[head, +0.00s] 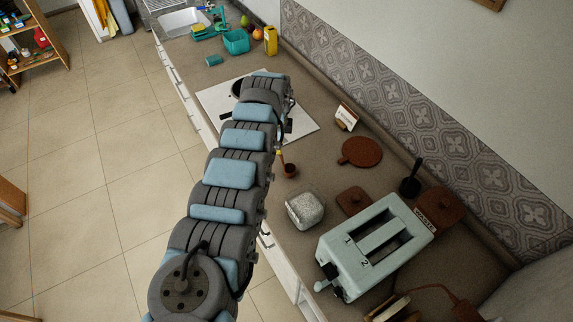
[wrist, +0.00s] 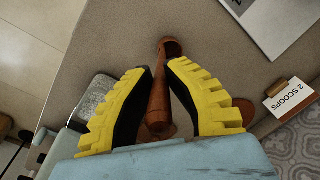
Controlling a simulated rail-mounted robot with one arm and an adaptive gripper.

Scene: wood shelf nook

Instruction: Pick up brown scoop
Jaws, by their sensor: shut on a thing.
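The brown scoop (wrist: 158,98) lies between the yellow-padded fingers of my gripper (wrist: 163,80) in the wrist view. My gripper is shut on it, and its round end points toward the top of that view. In the head view, the small brown bowl of the scoop (head: 291,170) shows over the counter, just right of my arm. My gripper (head: 279,157) is mostly hidden behind the arm there. I cannot tell whether the scoop still touches the counter.
A clear container of pale grains (head: 305,210) stands close by, with a pale green toaster (head: 340,246) beyond. A "2 SCOOPS" card (wrist: 291,101), a round brown board (head: 361,152) and a black-handled tool (head: 411,182) are to the right. A white panel (head: 215,101) lies behind.

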